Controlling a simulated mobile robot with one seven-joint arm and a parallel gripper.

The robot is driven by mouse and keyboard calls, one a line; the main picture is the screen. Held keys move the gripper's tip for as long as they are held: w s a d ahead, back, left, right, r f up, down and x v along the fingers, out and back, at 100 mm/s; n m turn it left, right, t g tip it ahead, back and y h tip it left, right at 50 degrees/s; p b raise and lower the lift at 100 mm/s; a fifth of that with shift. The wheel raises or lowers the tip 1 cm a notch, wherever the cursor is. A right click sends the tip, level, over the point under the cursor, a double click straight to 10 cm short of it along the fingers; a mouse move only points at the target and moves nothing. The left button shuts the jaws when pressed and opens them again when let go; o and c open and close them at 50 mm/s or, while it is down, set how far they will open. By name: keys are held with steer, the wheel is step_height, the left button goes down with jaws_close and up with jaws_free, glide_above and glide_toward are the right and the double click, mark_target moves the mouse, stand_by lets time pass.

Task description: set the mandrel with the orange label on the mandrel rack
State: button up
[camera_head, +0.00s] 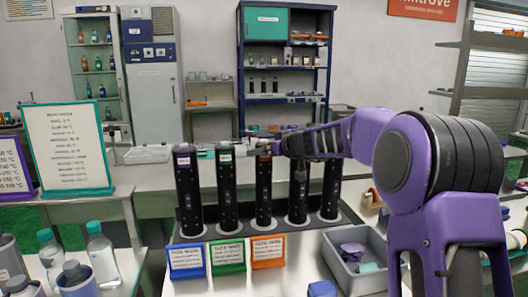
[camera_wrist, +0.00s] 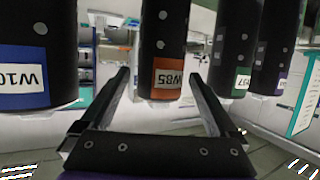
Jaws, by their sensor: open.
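The orange-label mandrel (camera_head: 264,190) is a black upright cylinder, third from the left in a row of similar mandrels. Its orange label (camera_wrist: 168,78) shows near its end in the wrist view, which is upside down. My gripper (camera_head: 278,147) is at the upper end of this mandrel, coming from the right. In the wrist view my gripper (camera_wrist: 160,78) is open, with one finger on each side of the mandrel in the picture. I cannot tell whether the fingers touch it. The row of mandrels stands on white round bases in a dark holder (camera_head: 345,224).
The purple-label mandrel (camera_head: 187,195) and green-label mandrel (camera_head: 226,195) stand left of it; a blue-label mandrel (camera_wrist: 25,50) is on its other side. Blue (camera_head: 187,261), green (camera_head: 228,256) and orange (camera_head: 268,251) cards stand in front. A grey bin (camera_head: 358,284) and bottles flank the cards.

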steer(key=v, duration=1.1)
steer(key=shift+s, duration=0.15)
